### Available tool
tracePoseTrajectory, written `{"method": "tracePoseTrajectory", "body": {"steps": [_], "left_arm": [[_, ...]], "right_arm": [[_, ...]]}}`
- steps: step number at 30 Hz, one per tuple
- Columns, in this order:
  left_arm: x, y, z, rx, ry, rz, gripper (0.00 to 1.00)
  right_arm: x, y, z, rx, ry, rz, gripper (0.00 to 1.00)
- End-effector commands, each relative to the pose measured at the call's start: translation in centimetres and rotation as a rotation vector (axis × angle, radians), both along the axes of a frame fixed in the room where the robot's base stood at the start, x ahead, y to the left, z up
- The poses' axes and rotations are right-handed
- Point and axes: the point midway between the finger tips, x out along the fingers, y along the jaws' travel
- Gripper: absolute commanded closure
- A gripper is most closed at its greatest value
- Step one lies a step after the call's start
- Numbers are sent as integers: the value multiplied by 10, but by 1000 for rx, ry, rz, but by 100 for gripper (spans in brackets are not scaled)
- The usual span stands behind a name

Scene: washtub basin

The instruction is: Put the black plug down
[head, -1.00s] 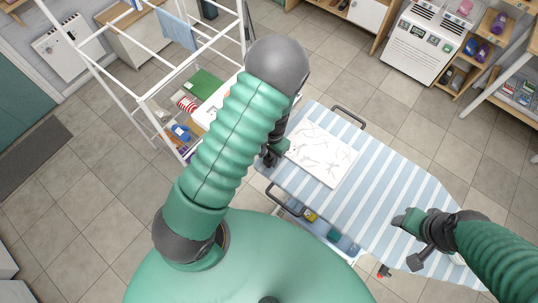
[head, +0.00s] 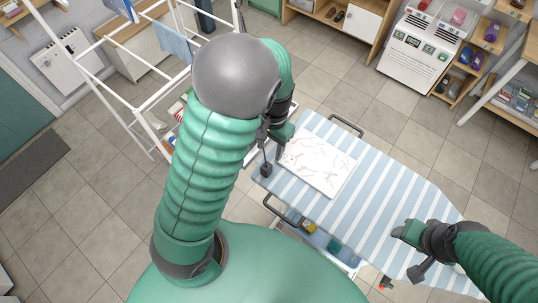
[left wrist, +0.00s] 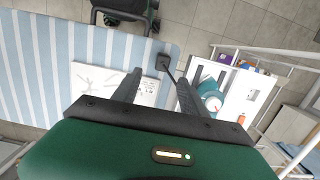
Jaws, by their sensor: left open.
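The black plug (left wrist: 163,62) is a small dark block in the left wrist view. It appears at the edge of the striped ironing board (left wrist: 80,38), near a rounded corner. A thin dark cord runs from it toward the right finger. I cannot tell whether the plug touches the board. My left gripper (left wrist: 158,76) is open, its fingers apart, with the plug just beyond the tips.
A white marbled slab (head: 318,161) lies on the board. A white drying rack (head: 150,100) stands at the left, with a shelf of items (left wrist: 235,92) beside the board's end. A white appliance (head: 418,48) stands at the back right. Open tiled floor lies behind the board.

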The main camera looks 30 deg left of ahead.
Motion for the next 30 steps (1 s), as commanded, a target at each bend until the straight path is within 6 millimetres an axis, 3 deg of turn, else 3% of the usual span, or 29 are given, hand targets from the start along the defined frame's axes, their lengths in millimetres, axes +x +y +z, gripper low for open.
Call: {"method": "tracePoseTrajectory", "body": {"steps": [9,17,20,26,30], "left_arm": [[-53,-39,51,-15,-311,69,50],[-56,-42,53,-13,-342,72,50],[-56,-42,44,-13,-341,71,50],[-56,-42,-12,-13,-340,71,50],[-56,-42,-14,-13,-340,71,50]], "right_arm": [[0,0,0,0,0,0,46],[0,0,0,0,0,0,46],[0,0,-9,0,0,0,46],[0,0,-66,0,1,0,46],[0,0,-68,0,1,0,46]]}}
